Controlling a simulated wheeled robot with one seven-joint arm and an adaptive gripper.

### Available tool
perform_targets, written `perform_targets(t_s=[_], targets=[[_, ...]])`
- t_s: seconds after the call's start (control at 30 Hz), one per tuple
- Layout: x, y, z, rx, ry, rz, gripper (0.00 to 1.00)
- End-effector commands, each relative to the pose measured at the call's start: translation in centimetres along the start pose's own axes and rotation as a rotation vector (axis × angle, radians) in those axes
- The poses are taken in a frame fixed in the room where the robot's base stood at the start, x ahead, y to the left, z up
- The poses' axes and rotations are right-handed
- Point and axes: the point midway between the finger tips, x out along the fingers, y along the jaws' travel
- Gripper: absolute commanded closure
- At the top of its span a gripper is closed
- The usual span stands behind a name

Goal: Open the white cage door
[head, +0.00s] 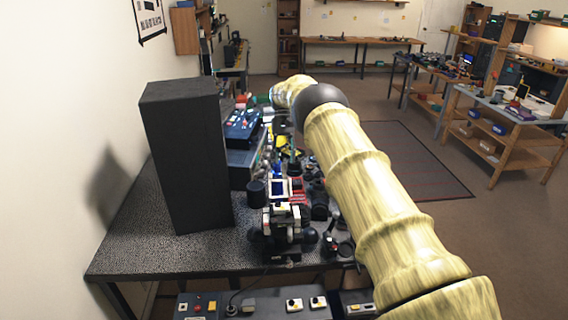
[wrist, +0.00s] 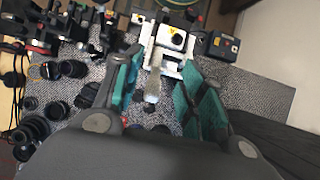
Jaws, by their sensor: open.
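My gripper (wrist: 160,66) shows in the wrist view with its two teal-padded fingers spread apart and nothing held between them. Beyond the fingertips is a white device (wrist: 171,38) with a dark round spot on its face. A pale upright bar (wrist: 154,72) shows in the gap between the fingers. I cannot make out a white cage door for certain in either view. In the head view my arm reaches away over the bench, and its far end hides the gripper.
A tall black cabinet (head: 187,155) stands on the speckled bench (head: 140,240) at the left. A black-and-white machine (head: 283,222) sits near the front edge. Several black lenses (wrist: 35,130) crowd the left of the wrist view. A dark box (wrist: 222,46) is at the upper right.

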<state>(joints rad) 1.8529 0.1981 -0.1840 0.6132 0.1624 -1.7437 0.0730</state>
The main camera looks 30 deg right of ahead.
Motion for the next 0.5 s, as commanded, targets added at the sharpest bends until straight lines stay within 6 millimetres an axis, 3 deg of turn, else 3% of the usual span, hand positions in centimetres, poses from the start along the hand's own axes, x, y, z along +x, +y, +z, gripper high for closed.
perform_targets(t_s=[0.2, 0.5], targets=[[-3.5, 0.0, 1.8, -0.001, 0.003, -0.001, 0.59], [-5.8, 0.0, 3.1, -0.001, 0.0, -0.001, 0.59]])
